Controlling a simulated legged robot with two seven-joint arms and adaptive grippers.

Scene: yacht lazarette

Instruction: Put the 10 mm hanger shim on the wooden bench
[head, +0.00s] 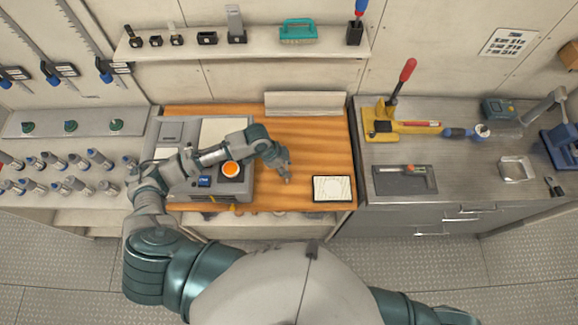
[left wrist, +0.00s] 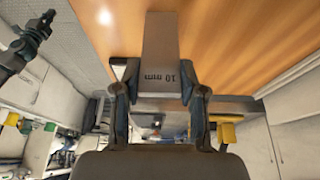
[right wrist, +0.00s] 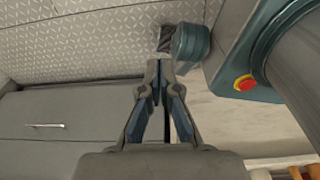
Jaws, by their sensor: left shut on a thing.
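The 10 mm hanger shim (left wrist: 162,45) is a flat grey piece with "10 mm" printed on it. My left gripper (left wrist: 160,82) is shut on it, with one finger on each side. In the head view my left gripper (head: 286,176) is over the middle of the wooden bench (head: 320,150), and the shim is too small to make out there. In the left wrist view the shim's far end shows against the orange wood (left wrist: 230,40); I cannot tell whether it touches. My right gripper (right wrist: 158,68) is shut and empty, its fingertips together, away from the bench.
A framed white tile (head: 333,188) lies at front right, and a pale ledge (head: 306,103) runs along the back. The bench between them is mostly clear. A grey counter (head: 455,150) adjoins right.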

